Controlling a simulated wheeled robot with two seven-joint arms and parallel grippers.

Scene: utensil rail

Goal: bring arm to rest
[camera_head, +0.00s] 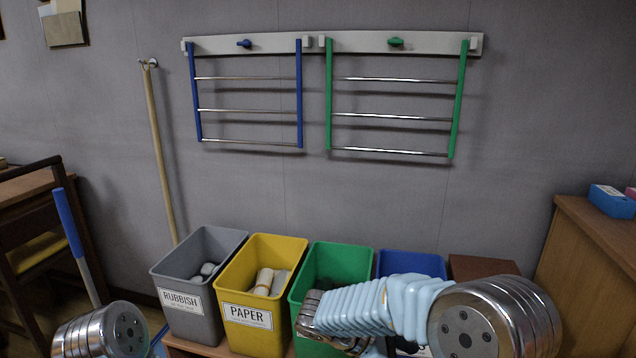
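My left arm shows only as a rounded metal joint at the bottom left of the head view; its gripper is out of view. My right arm comes in from the bottom right. Its metal joint and pale blue ribbed links reach left across the front of the green bin (338,262) and the blue bin (411,264). The arm ends in a darker banded metal part in front of the green bin. No gripper fingers show on either arm, and I see nothing held.
A grey rubbish bin (196,316) and a yellow paper bin (247,318) stand left of the green bin. A blue rack (299,95) and a green rack (328,95) hang on the wall. A wooden cabinet (590,265) stands right, a desk (28,187) left.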

